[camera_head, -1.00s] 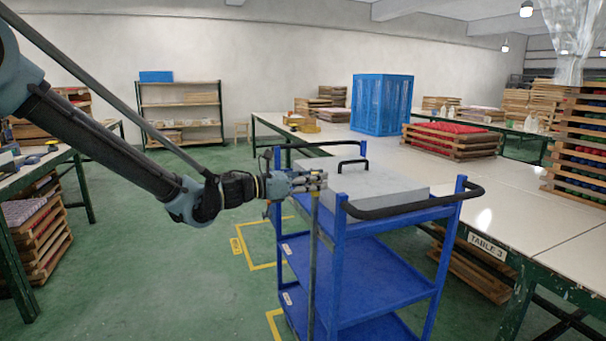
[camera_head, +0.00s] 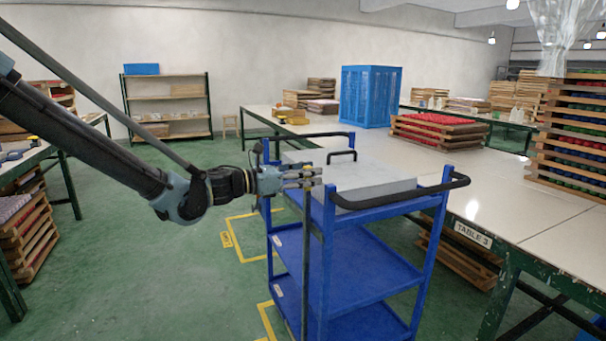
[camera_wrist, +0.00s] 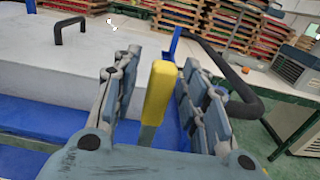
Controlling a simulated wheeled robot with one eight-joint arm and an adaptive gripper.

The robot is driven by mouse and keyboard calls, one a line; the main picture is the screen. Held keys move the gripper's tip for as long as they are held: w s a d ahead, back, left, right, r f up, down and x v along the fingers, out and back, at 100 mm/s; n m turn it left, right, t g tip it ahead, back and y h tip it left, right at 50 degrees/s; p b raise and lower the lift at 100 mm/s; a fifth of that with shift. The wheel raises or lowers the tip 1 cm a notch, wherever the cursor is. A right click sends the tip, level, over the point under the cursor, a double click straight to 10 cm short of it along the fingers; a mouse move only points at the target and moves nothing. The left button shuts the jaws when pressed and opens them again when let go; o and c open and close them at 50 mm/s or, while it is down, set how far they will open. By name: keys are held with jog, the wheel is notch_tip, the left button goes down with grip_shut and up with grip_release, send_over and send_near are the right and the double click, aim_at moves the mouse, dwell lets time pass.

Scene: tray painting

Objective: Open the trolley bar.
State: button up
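The blue trolley (camera_head: 325,262) stands on the green floor beside the long table. Its bar (camera_head: 306,265) is a thin upright grey rod on the side facing me, and its yellow top (camera_wrist: 160,92) shows in the wrist view. My gripper (camera_head: 312,178) is at the top of the bar, and it also shows in the wrist view (camera_wrist: 155,95). Its two fingers stand apart on either side of the yellow top, with small gaps visible. Whether a finger touches the bar farther down is hidden. A grey slab with a black handle (camera_head: 370,180) lies on the trolley's top shelf.
The trolley has black push handles (camera_head: 400,198) at its ends. The long table (camera_head: 490,200) stands close on its right, with stacked trays (camera_head: 445,130) and a blue crate (camera_head: 370,97). Yellow floor marks (camera_head: 240,257) lie to the left, where the floor is clear.

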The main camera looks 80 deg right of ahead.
jog(key=shift+w, duration=0.1)
jog(key=v, duration=1.2)
jog(key=shift+c, duration=0.2)
jog(key=shift+d+m, duration=0.25)
jog(key=shift+m, duration=0.05)
jog(key=c, duration=0.9)
jog(key=shift+w+d+m+y, duration=0.15)
jog(key=shift+d+m+y, duration=0.2)
jog(key=shift+m, duration=0.35)
grip_shut()
jog(key=w+d+f+m+g+y, duration=0.1)
jog(key=w+d+m+y, duration=0.2)
jog(key=m, duration=0.6)
jog(key=w+d+m+g, duration=0.15)
jog(key=d+m, duration=0.35)
jog(key=m, duration=0.5)
jog(key=s, duration=1)
jog(key=shift+s+f+y, duration=0.15)
jog(key=shift+s+y, duration=0.15)
jog(key=shift+y, duration=0.05)
